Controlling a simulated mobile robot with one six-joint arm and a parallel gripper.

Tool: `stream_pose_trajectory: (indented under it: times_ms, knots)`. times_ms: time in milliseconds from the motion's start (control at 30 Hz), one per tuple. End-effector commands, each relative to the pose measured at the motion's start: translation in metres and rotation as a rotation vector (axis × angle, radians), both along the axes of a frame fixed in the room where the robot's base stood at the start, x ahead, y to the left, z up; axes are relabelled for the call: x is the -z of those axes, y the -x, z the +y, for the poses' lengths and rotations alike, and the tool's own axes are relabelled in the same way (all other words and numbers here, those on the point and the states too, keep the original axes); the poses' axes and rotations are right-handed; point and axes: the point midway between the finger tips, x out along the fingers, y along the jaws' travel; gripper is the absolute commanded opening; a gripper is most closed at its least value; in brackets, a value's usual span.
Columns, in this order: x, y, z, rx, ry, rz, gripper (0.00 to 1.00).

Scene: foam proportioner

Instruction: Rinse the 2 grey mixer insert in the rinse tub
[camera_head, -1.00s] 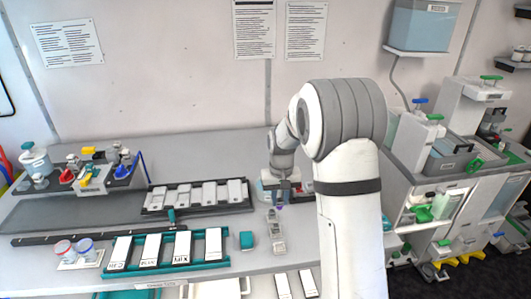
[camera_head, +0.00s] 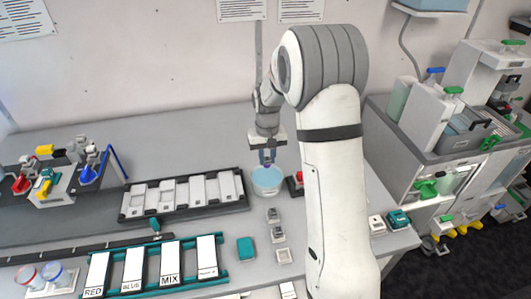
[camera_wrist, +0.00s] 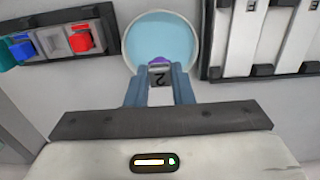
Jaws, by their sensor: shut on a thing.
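My gripper (camera_head: 267,157) points down at the rinse tub (camera_head: 267,181), a round pale tub with light blue water. In the wrist view my gripper (camera_wrist: 160,90) is shut on a small grey piece marked "2" (camera_wrist: 158,78), the 2 grey mixer insert, which has a purple part at its far end. The insert is at the near rim of the tub (camera_wrist: 133,25) in that view, over or just above the water. I cannot tell whether it touches the water.
A rack with red, grey and blue pieces (camera_wrist: 67,41) stands beside the tub. A dark rack of white blocks (camera_head: 185,195) lies to its left. Several small grey pieces (camera_head: 278,235) and a teal block (camera_head: 246,249) sit in front. The bench behind the tub is clear.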

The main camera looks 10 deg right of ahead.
Motion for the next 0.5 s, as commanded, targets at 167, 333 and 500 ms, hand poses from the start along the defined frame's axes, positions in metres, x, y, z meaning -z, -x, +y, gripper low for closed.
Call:
stream_pose_trajectory:
  times_ms: [167,333,500]
  knots:
    - [0.021,0.000,0.000,-0.001,0.000,-0.001,0.00]
    - [0.022,0.000,0.001,-0.001,0.001,-0.002,0.00]
    - [0.022,0.000,0.001,-0.001,0.000,-0.002,0.00]
